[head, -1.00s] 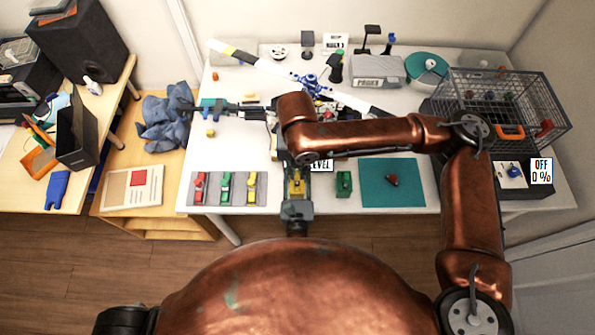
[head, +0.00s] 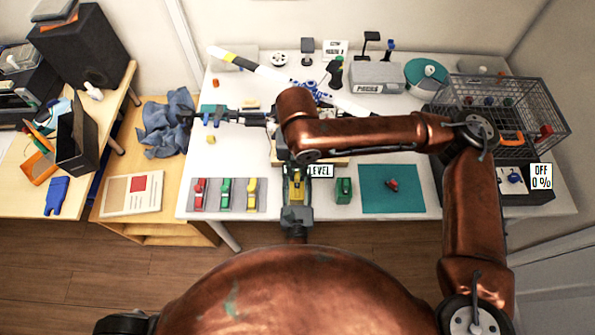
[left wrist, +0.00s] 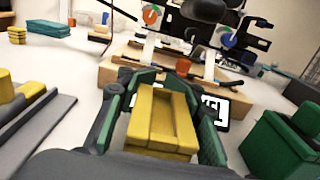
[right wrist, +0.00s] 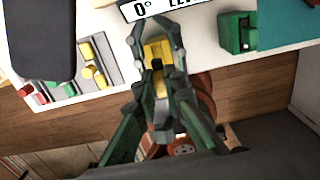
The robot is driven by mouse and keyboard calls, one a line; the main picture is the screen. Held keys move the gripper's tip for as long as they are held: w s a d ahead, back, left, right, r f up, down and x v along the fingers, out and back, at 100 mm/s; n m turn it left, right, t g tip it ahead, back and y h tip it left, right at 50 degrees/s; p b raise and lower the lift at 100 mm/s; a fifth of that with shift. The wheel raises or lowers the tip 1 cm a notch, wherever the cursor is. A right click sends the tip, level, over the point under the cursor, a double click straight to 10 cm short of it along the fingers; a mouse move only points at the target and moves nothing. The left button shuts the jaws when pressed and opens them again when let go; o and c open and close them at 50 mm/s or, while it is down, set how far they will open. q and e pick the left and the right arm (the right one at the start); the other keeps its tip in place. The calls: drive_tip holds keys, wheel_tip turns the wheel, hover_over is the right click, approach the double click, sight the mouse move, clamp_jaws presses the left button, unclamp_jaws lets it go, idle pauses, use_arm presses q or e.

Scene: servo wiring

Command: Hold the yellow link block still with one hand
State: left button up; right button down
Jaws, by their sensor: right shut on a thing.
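The yellow link block (head: 297,188) is at the table's front edge, in the middle of the head view. In the left wrist view the yellow block (left wrist: 162,120) lies between the green fingers of my left gripper (left wrist: 160,115), which appear spread around it. The right wrist view looks down on the same block (right wrist: 158,48). My right gripper (right wrist: 157,75) is shut on it, its green fingers reaching up from the lower edge of that view. The exact finger contacts are partly hidden. In the head view my right arm covers the area just behind the block.
A LEVEL sign (head: 320,171) stands just behind the block. A green block (head: 344,190) and a teal mat (head: 405,205) are to the right. A grey mat (head: 238,207) with red, green and yellow pieces is to the left. A wooden stand (left wrist: 180,82) is behind.

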sight(297, 201)
use_arm(q)
drive_tip(key=o, duration=0.6)
drive_tip(key=shift+c, duration=0.2)
drive_tip(key=s, duration=0.7)
drive_tip(key=shift+s, duration=0.25)
